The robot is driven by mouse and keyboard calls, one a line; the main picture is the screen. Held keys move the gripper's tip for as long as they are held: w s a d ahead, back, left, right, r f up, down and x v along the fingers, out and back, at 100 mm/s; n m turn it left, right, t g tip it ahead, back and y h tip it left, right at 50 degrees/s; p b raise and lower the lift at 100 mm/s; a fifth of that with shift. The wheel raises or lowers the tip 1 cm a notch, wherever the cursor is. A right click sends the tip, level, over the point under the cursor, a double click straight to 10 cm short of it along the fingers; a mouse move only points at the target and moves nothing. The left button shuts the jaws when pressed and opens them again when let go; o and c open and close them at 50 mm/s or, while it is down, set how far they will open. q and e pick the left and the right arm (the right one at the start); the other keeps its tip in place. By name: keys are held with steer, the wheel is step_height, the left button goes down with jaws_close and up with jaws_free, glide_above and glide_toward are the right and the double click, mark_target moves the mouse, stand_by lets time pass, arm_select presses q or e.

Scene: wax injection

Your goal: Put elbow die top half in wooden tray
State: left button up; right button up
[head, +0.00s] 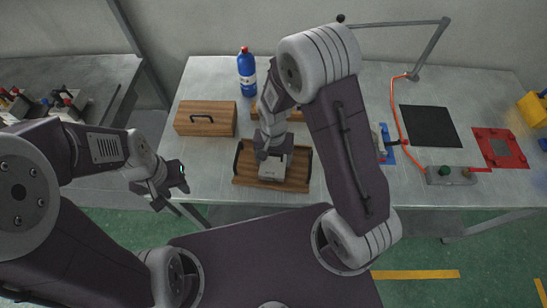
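A wooden tray (242,176) with dark handles lies near the front edge of the table. A pale grey metal block (274,171), which looks like a die half, is at the middle of the tray. I cannot tell whether it is the elbow die top half, or whether it rests on the tray floor. My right gripper (274,152) points down at the block's far edge, with its fingers at the block. Its grip is too small to make out. My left gripper (182,177) is open and empty, off the table's front edge to the left of the tray.
A wooden box (206,119) with a handle and a blue bottle (246,73) stand behind the tray. To the right are a black mat (430,126), a red plate (499,148), and a grey box (451,175) with a green knob and orange hose. My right arm hides part of the table.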

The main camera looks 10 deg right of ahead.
steer(key=o, duration=0.3)
step_height(320, 180, up, 12)
steer(key=shift+r+p, duration=0.2)
steer(key=shift+p, duration=0.15)
steer(key=s+d+f+n+t, duration=0.1)
steer(key=s+d+n, duration=0.3)
steer(key=s+d, duration=0.3)
steer(key=shift+s+f, duration=0.3)
steer(key=shift+s, duration=0.25)
